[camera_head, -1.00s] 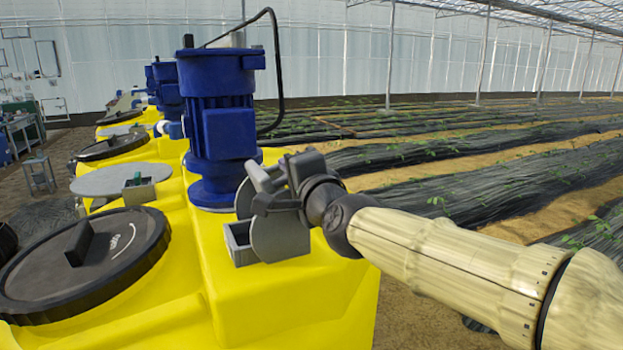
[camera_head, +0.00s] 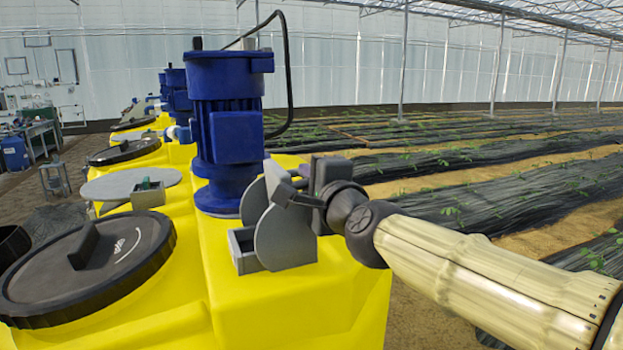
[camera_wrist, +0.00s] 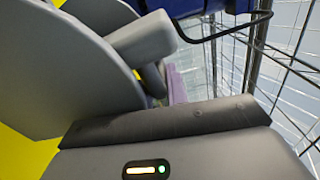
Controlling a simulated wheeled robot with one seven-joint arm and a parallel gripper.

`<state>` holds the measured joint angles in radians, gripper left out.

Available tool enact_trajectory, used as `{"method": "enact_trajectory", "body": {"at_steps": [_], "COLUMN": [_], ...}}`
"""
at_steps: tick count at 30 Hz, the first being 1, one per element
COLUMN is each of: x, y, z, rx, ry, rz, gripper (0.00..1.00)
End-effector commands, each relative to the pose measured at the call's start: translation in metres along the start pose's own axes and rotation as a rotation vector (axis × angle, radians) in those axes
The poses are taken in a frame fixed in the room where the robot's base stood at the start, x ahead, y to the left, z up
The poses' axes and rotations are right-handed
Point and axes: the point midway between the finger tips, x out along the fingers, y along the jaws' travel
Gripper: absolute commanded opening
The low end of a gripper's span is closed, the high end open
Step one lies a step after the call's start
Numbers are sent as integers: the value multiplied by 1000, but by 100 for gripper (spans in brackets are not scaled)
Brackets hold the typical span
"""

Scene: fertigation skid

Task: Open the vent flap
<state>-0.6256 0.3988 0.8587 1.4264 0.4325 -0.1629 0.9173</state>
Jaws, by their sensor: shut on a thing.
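The vent (camera_head: 287,237) is a grey box with two rounded upright side plates on top of the yellow tank, beside the blue motor. A light grey bar (camera_head: 273,176) shows between the plates, at my gripper (camera_head: 292,193). My gripper reaches in from the right and is shut on this bar, which I take to be the flap's handle. In the wrist view, the bar (camera_wrist: 140,38) stands out past a large grey plate (camera_wrist: 60,65), above my dark finger (camera_wrist: 160,122). The grip contact and most of the flap panel are hidden.
The blue motor (camera_head: 229,130) with a black cable stands close behind the vent. A black round lid (camera_head: 90,262) lies on the yellow tank (camera_head: 330,305) to the left. A grey disc (camera_head: 130,184) sits farther back. Planted rows lie to the right.

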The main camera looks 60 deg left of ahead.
Motion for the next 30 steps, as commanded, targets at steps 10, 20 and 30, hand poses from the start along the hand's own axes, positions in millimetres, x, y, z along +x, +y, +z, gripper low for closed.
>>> {"method": "enact_trajectory", "body": {"at_steps": [10,20,30], "x": [-1,-8,-42], "y": [-3,-1,0], "z": [0,-2,-5], "rx": [1,-1,-1], "ry": [1,2,7], "rz": [-6,-5,-6], "gripper": [36,36,36]}}
